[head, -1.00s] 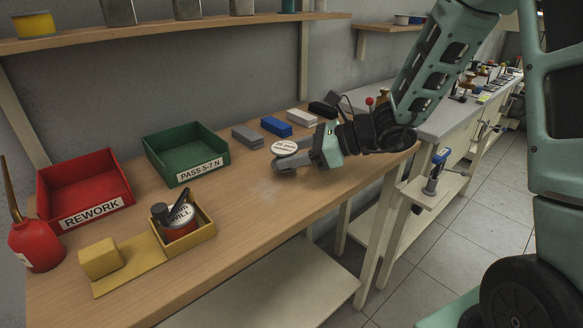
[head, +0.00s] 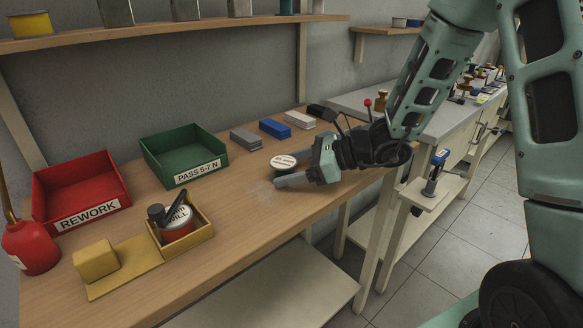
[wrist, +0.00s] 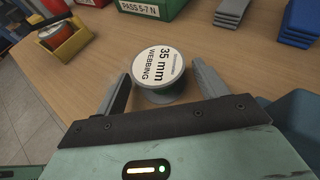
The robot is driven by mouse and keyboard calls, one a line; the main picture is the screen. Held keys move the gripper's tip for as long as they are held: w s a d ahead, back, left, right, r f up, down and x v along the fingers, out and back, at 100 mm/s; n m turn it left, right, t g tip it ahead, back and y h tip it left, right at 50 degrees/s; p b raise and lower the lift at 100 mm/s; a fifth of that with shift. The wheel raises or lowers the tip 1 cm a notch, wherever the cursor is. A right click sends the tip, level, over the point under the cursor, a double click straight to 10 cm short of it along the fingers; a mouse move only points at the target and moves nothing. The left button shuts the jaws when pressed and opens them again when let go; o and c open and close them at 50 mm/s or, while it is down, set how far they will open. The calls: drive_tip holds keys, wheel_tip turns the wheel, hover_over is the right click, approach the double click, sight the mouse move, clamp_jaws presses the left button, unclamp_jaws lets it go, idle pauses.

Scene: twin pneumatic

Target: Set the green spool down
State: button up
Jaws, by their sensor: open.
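The green spool (head: 284,163) has a white round label on top and stands upright on the wooden bench, near its front right. In the wrist view the spool (wrist: 158,72) shows the label "35 mm WEBBING" and a green rim below it. My gripper (head: 288,171) is open, low over the bench, with one finger on each side of the spool. In the wrist view my gripper (wrist: 161,77) shows a gap at the left finger; the right finger is close to the rim, and I cannot tell whether it touches.
A green bin (head: 197,173) marked "PASS 5-7 N" and a red bin (head: 124,193) marked "REWORK" stand to the left. Grey, blue (head: 274,128) and white stacks lie behind. Bare bench lies left of the spool.

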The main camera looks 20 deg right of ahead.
drive_tip(key=shift+r, duration=0.25)
drive_tip(key=p+v, duration=0.1)
drive_tip(key=v, duration=1.1)
drive_tip(key=shift+f, duration=0.15)
drive_tip(key=s+a+n+g, duration=0.1)
drive_tip(key=a, duration=0.1)
drive_tip(key=s+a+n+g, duration=0.1)
drive_tip(key=a+n, duration=0.1)
drive_tip(key=s+a+n+g, duration=0.1)
drive_tip(key=s+a, duration=0.1)
drive_tip(key=shift+a+f+n+g, duration=0.25)
drive_tip(key=shift+a+n+g, duration=0.05)
drive_tip(key=shift+g, duration=0.1)
drive_tip(key=s+a+f+n+g+h, duration=0.1)
drive_tip(key=s+a+n+h, duration=0.4)
drive_tip(key=n, duration=0.8)
drive_tip(key=s+a+f+n+g+h, duration=0.1)
drive_tip(key=s+a+n+h, duration=0.4)
drive_tip(key=s+n, duration=0.7)
drive_tip(key=shift+s+a+f+n+g+h, duration=0.25)
drive_tip(key=shift+a+n+g, duration=0.2)
drive_tip(key=shift+n+g, duration=0.55)
